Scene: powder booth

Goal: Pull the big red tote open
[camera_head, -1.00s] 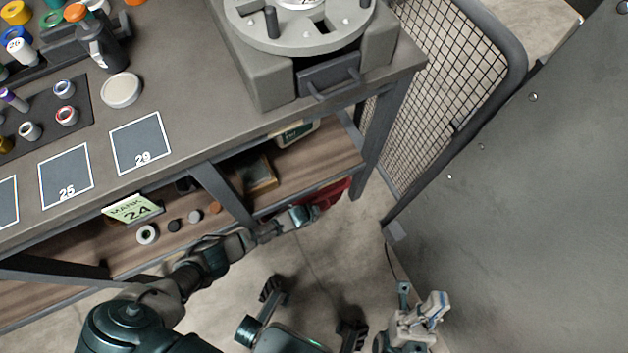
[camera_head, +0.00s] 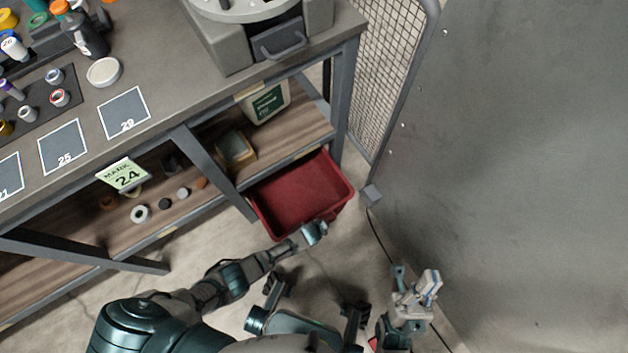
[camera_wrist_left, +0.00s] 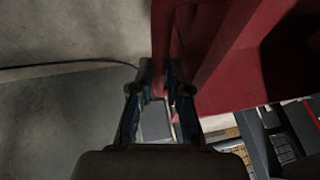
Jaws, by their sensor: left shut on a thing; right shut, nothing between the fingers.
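The big red tote (camera_head: 300,193) stands out from under the shelf unit in the head view, its open top and empty inside showing. My left gripper (camera_head: 316,232) is at the tote's near side, at the rim. In the left wrist view the fingers of the left gripper (camera_wrist_left: 160,80) are shut on the red rim of the tote (camera_wrist_left: 235,60). My right gripper (camera_head: 430,287) is shut and empty, above the floor to the right of the tote, touching nothing that I can see.
A grey metal panel (camera_head: 520,170) fills the right side, with a mesh guard (camera_head: 385,75) beside the workbench (camera_head: 165,75). A bench leg (camera_head: 340,105) stands behind the tote. Bare floor (camera_head: 345,260) lies in front.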

